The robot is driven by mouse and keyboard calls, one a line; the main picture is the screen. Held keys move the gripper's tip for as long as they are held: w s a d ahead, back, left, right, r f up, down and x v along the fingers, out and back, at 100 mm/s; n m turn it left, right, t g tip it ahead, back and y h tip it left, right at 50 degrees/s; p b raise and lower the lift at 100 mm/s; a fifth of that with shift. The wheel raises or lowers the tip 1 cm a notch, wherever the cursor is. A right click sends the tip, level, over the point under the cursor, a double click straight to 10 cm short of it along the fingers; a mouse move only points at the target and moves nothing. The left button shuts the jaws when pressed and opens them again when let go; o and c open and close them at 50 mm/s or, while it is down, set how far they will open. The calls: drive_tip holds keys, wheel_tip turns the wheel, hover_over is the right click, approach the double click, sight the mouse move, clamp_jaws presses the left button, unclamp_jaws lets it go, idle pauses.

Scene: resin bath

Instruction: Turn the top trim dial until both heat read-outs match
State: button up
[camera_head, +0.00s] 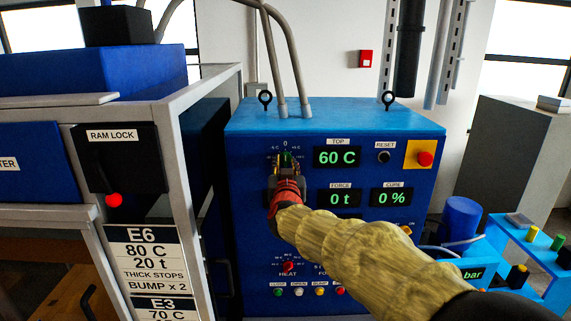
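The blue control cabinet (250,220) faces me. Its top trim dial, with a scale marked 0 at the top, is mostly hidden by my gripper (287,160); a small green patch shows between the dark fingers. The gripper is at the dial, but whether its fingers are closed on it is too small to tell. The TOP read-out (337,157) shows 60 C in green. No second heat read-out is visible; my arm covers part of the panel.
The FORCE read-out (339,198) shows 0 t and the CURE read-out (391,197) 0 %. A red HEAT knob (288,267) and several buttons sit lower. A red stop button (425,159) is at right. The E6 card (146,260) reads 80 C, 20 t.

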drive_tip(key=shift+w, duration=0.35)
drive_tip(key=shift+c, duration=0.4)
clamp_jaws()
